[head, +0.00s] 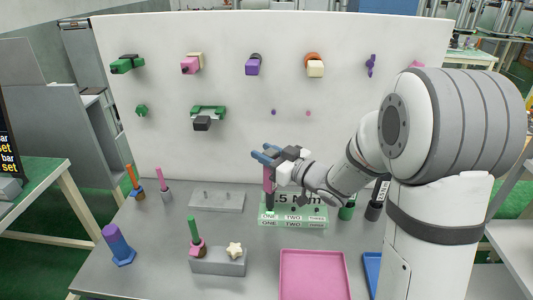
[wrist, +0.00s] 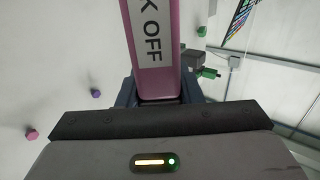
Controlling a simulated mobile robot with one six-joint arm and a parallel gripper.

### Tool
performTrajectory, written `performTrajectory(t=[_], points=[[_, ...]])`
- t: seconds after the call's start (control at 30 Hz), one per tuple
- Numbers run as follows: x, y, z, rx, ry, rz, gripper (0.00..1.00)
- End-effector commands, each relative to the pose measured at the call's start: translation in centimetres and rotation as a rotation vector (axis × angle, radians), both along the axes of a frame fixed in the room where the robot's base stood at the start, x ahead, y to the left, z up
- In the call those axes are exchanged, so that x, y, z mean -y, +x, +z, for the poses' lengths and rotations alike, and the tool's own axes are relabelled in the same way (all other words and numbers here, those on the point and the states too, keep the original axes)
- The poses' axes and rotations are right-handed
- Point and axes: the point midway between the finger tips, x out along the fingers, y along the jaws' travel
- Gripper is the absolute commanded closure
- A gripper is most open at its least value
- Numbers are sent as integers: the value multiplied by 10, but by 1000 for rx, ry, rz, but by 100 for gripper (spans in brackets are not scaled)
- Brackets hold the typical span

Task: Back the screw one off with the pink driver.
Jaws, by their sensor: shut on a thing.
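The pink driver (head: 268,180) stands upright, pointing down, in the head view. My gripper (head: 268,157) is shut on its upper part. In the wrist view the pink driver (wrist: 150,45) runs up between my gripper's fingers (wrist: 158,92), with a white label whose visible letters read "K OFF". The driver's dark lower end is over the left part of the green block (head: 292,217), marked ONE, TWO and THREE. Screw one itself is hidden behind the driver's end, and I cannot tell whether they touch.
A grey plate with short pegs (head: 216,201) lies left of the green block. A grey block (head: 218,263) with a green-handled piece and a star knob, and a pink tray (head: 314,276), are in front. A white board (head: 180,145) with mounted parts stands behind.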

Motion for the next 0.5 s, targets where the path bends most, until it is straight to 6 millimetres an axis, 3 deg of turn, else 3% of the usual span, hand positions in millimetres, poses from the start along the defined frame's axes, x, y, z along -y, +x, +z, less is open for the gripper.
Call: performTrajectory(t=[0.5], points=[[0,0,-8,1,0,0,100]])
